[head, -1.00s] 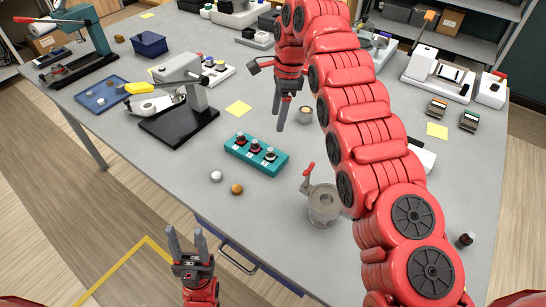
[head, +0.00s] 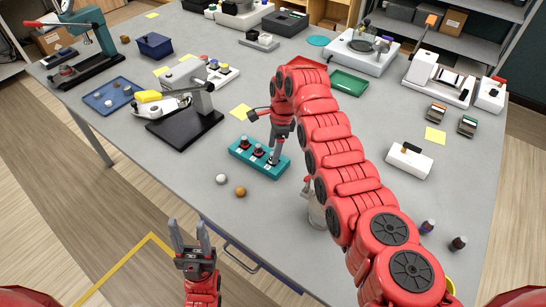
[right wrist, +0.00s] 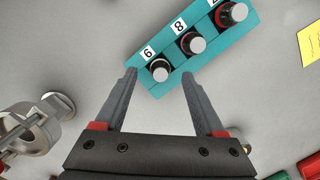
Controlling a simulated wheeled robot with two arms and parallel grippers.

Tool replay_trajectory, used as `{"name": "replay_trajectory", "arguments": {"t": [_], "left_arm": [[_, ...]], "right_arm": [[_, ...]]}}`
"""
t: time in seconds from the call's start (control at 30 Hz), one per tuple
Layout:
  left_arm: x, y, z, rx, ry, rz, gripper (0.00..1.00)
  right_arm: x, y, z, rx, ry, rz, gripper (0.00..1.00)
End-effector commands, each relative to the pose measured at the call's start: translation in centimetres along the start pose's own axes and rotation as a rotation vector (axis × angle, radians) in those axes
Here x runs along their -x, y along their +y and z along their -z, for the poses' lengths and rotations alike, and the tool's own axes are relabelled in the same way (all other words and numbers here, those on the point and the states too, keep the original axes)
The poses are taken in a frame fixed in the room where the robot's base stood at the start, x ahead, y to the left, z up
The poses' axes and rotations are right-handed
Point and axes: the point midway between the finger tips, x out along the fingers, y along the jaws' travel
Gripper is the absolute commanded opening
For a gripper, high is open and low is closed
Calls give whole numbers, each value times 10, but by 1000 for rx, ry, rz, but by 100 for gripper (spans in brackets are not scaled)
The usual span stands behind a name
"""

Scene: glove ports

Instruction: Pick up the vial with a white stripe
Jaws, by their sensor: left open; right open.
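The teal rack (head: 240,152) stands on the grey table and holds three dark vials with grey caps. My right gripper (head: 288,160) is open and points down at the rack's right end. In the wrist view its fingers (right wrist: 160,74) lie either side of the end vial, not closed on it. My left gripper (head: 190,238) is open and empty before the table.
A white ball (head: 221,179) and a brown ball (head: 240,191) lie in front of the rack. A black-based press (head: 186,128) stands left of the rack.

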Motion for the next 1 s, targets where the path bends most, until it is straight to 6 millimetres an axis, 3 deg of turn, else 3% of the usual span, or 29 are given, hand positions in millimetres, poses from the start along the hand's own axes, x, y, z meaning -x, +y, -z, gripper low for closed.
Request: {"name": "replay_trajectory", "arguments": {"t": [0.07, 0.3, 0.57, 0.93, 1.0], "left_arm": [[-8, 0, 1, 0, 0, 0, 50], [-10, 0, 2, 0, 0, 0, 50], [-10, 0, 2, 0, 0, 0, 50], [-10, 0, 2, 0, 0, 0, 50], [-10, 0, 2, 0, 0, 0, 50]], "right_arm": [[-5, 0, 0, 0, 1, -4, 71], [-26, -1, 1, -1, 1, 0, 71], [-28, -1, 1, -1, 1, 1, 70], [-28, -1, 1, -1, 1, 0, 3], [-28, -1, 1, -1, 1, 0, 0]]}}
